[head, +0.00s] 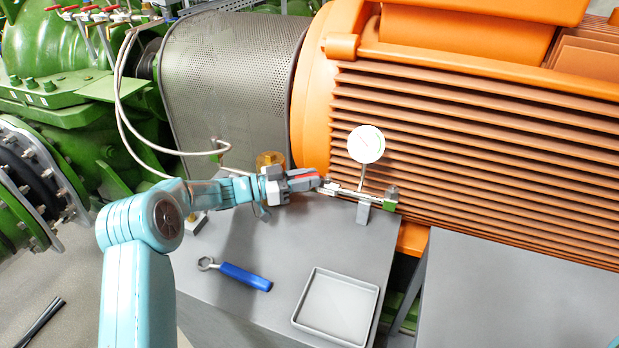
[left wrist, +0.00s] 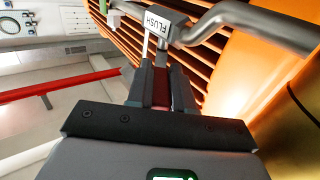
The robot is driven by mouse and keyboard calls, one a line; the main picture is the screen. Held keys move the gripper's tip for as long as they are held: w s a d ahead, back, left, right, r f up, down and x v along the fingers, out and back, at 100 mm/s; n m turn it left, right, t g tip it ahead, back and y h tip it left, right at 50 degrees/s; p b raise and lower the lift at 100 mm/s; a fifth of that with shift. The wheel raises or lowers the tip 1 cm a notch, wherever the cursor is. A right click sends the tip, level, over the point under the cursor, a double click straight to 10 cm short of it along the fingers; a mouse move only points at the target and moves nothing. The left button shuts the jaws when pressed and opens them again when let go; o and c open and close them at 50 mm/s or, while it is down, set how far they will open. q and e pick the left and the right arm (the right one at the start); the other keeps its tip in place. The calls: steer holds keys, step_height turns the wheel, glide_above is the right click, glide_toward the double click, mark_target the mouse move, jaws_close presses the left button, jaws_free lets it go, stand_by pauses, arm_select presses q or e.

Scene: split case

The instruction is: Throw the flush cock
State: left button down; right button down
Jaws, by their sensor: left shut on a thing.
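The flush cock is on a small metal pipe (head: 345,190) in front of the orange motor. My left gripper (head: 308,180) is shut on the cock's red lever (left wrist: 160,88). The red shows between its two grey fingers in both views. The lever's far end and its pivot are mostly hidden by the fingers. My right gripper is in neither view.
A white dial gauge (head: 366,144) stands just right of the gripper. A brass cup (head: 270,159) is behind it. A blue-handled wrench (head: 245,277) and an empty grey tray (head: 337,305) lie on the grey bench (head: 280,245). The orange finned motor (head: 480,150) blocks the right.

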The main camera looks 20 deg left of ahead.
arm_select(q)
steer(key=c, duration=1)
jaws_free()
steer(key=b+v, duration=0.1)
steer(key=v, duration=1.5)
steer(key=shift+s+a+r, duration=0.1)
steer(key=shift+a, duration=0.05)
